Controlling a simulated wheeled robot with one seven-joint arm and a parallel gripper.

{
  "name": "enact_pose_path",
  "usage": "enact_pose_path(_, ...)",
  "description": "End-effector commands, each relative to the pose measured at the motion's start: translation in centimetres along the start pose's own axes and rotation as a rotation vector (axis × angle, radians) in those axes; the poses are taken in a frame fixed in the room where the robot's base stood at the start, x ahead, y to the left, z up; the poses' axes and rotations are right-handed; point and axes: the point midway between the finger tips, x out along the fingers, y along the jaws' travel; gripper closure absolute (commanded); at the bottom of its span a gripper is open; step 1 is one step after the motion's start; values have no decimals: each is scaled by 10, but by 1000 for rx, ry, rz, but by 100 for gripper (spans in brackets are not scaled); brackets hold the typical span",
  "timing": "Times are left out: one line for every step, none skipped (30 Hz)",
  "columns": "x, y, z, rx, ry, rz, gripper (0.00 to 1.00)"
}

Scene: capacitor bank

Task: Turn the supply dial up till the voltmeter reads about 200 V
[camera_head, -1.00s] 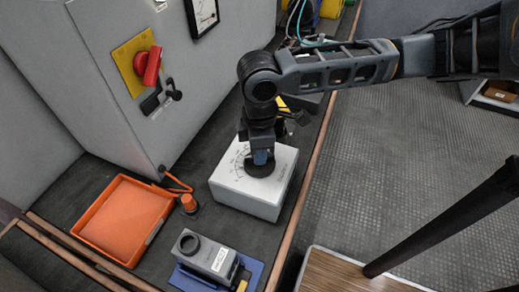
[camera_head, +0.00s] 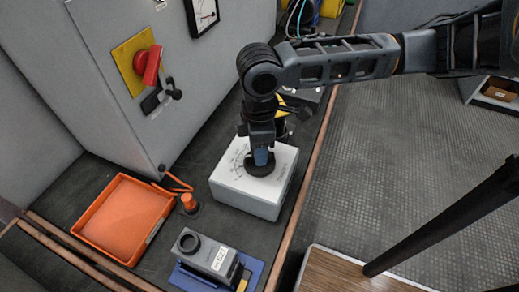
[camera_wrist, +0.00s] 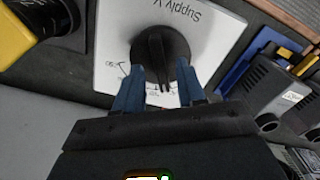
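The supply dial (camera_wrist: 160,52) is a black round knob with a raised ridge on top of a white box (camera_head: 245,199) marked "Supply V". My gripper (camera_wrist: 160,68) points down at the dial, its two blue fingers spread on either side of the ridge at the dial's edge. I cannot tell whether they press on it. In the head view my gripper (camera_head: 261,162) hides part of the dial (camera_head: 259,169) and its printed scale. The voltmeter (camera_head: 203,14) on the grey cabinet is cut off at the top edge; its reading is too small to tell.
A red switch on a yellow plate (camera_head: 129,60) is on the cabinet (camera_head: 100,85). An orange tray (camera_head: 125,217), a small orange-topped post (camera_head: 189,203) and a grey device (camera_head: 207,255) on a blue base stand around the box. A copper-coloured rail edges the bench at right.

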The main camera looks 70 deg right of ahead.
Motion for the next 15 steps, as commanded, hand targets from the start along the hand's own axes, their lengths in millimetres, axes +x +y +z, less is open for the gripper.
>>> enact_pose_path(-8, 0, 0, -3, 1, 2, 61)
enact_pose_path(-13, 0, 0, -3, 1, 1, 61)
enact_pose_path(-20, 0, 0, -3, 1, 3, 61)
enact_pose_path(-25, 0, 0, -3, 1, 2, 61)
enact_pose_path(-30, 0, 0, -2, 1, 2, 61)
enact_pose_path(-36, 0, 0, -2, 0, 3, 61)
enact_pose_path(-41, 0, 0, -3, 1, 2, 61)
enact_pose_path(-45, 0, 0, -3, 1, 2, 61)
enact_pose_path(-50, 0, 0, -2, 0, 2, 61)
enact_pose_path(-54, 0, 0, -2, 0, 1, 61)
enact_pose_path(-57, 0, 0, -2, 0, 1, 61)
enact_pose_path(-60, 0, 0, -2, 0, 1, 61)
enact_pose_path(-62, 0, 0, -2, 0, 1, 61)
enact_pose_path(-64, 0, 0, -1, 0, 1, 61)
enact_pose_path(-66, 0, 0, -1, -1, 1, 61)
